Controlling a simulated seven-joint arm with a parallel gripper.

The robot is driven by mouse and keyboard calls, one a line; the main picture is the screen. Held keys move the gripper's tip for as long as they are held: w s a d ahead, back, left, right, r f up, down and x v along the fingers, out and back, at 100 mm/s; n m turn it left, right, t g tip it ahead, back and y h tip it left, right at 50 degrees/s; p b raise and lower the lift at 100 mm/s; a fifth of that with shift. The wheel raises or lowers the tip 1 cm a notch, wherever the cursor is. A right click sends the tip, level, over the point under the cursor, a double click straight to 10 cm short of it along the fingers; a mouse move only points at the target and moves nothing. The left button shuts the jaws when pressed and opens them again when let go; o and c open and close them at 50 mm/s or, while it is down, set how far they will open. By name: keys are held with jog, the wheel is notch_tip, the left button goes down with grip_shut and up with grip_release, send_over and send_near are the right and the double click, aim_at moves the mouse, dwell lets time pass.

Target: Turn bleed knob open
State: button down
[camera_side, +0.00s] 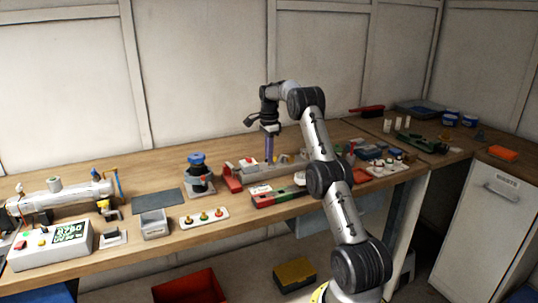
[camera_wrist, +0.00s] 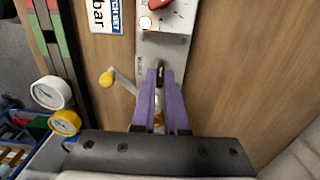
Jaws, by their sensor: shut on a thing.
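A narrow grey metal panel (camera_wrist: 163,48) lies on the bench in the wrist view, with a red knob (camera_wrist: 160,4) and a lit round lamp (camera_wrist: 145,22) at its far end. My gripper (camera_wrist: 161,74) has purple fingers pointing at this panel. They are shut on a small dark part, which I take to be the bleed knob (camera_wrist: 161,70); the fingers hide most of it, so its turn angle cannot be read. A brass-coloured piece (camera_wrist: 158,119) shows between the fingers. In the side view my gripper (camera_side: 269,158) points down over the grey unit on the bench.
A lever with a yellow ball (camera_wrist: 107,79) stands just left of my fingers. Two gauges, one white (camera_wrist: 47,92) and one yellow (camera_wrist: 65,122), are further left. A red-and-green strip (camera_side: 277,197) lies in front of the unit. A blue-capped device (camera_side: 198,176) stands to the left.

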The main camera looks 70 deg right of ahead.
jog(key=shift+n, duration=0.3)
jog(key=n, duration=0.3)
jog(key=shift+n, duration=0.4)
jog(key=n, duration=0.9)
jog(key=shift+r, duration=0.1)
jog(key=shift+n, duration=2.2)
jog(key=c, duration=0.9)
grip_release()
jog(key=shift+c, duration=0.2)
